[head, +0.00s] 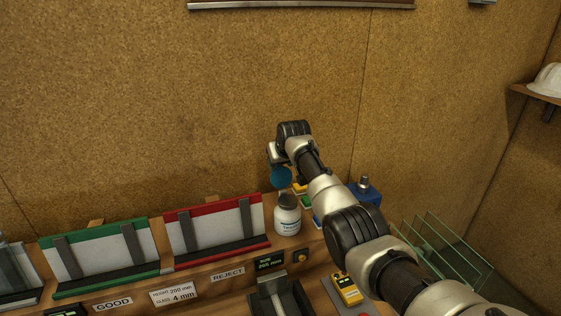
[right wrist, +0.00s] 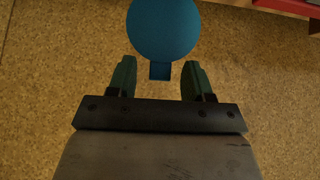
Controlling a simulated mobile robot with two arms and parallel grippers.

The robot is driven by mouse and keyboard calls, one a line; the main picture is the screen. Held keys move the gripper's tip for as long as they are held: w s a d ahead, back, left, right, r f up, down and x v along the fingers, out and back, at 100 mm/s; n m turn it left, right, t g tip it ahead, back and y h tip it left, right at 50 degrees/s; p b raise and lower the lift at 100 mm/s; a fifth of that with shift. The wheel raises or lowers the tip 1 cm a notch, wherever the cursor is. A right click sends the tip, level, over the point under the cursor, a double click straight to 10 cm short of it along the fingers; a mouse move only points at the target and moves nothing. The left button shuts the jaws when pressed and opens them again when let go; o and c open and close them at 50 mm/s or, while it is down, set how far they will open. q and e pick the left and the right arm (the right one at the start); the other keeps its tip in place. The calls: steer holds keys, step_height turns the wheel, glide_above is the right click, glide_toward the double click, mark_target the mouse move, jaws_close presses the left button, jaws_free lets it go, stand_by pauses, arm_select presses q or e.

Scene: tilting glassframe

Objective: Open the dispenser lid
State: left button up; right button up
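A white jar (head: 288,217) with a printed label and a dark top stands upright on the bench in the head view. A round blue lid-like disc (head: 281,177) shows just above it; I cannot tell whether the two are joined. The disc also shows in the right wrist view (right wrist: 164,28), with a small tab pointing toward my gripper. My right gripper (right wrist: 158,68) is open, with its green fingers on either side of the tab and a gap to each. In the head view the right hand (head: 279,153) is above the disc. My left gripper is not in view.
A red-framed rack (head: 217,233) and a green-framed rack (head: 98,258) stand left of the jar. A blue box (head: 364,194) is at its right, partly behind my arm. Glass panes (head: 445,252) stand at the right. A yellow device (head: 347,288) lies in front. The cork wall (head: 140,100) is behind.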

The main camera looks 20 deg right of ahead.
steer(key=shift+s+r, duration=0.15)
steer(key=shift+r, duration=0.25)
steer(key=b+v, duration=0.3)
steer(key=v, duration=0.7)
steer(key=shift+s+f, duration=0.15)
steer(key=shift+f, duration=0.05)
